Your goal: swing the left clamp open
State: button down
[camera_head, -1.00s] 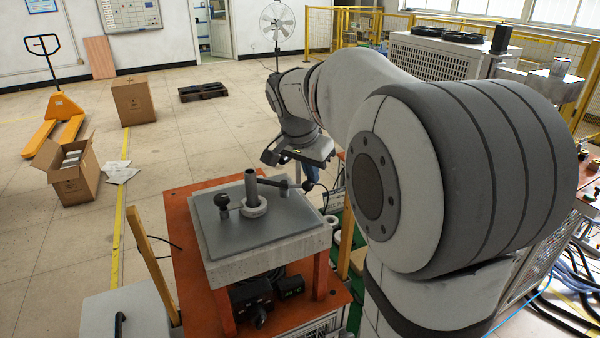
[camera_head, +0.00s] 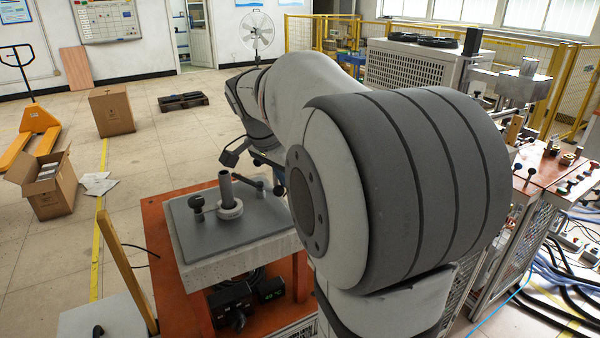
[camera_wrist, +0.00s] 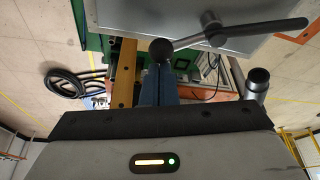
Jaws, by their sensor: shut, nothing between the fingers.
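The heater's grey plate (camera_head: 225,235) sits on an orange stand, with a dark upright post (camera_head: 226,188) in a pale ring (camera_head: 230,209) on it. A short dark knob (camera_head: 196,203) stands on the plate's left. A dark clamp lever (camera_head: 247,181) with a knob lies at the plate's far right edge. In the head view my arm hides most of the gripper.
The orange stand (camera_head: 157,225) carries the heater, with dark boxes (camera_head: 232,303) under the plate. A wooden upright (camera_head: 127,270) stands at its left front. Cartons (camera_head: 111,110) and a yellow pallet truck (camera_head: 30,130) are on the floor farther left. Another bench (camera_head: 545,165) stands right.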

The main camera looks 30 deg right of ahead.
jog(key=w+p+v, duration=0.1)
jog(key=p+v, duration=0.5)
jog(key=v, duration=0.4)
jog(key=shift+s, duration=0.35)
jog(key=shift+a, duration=0.1)
dwell(0.5)
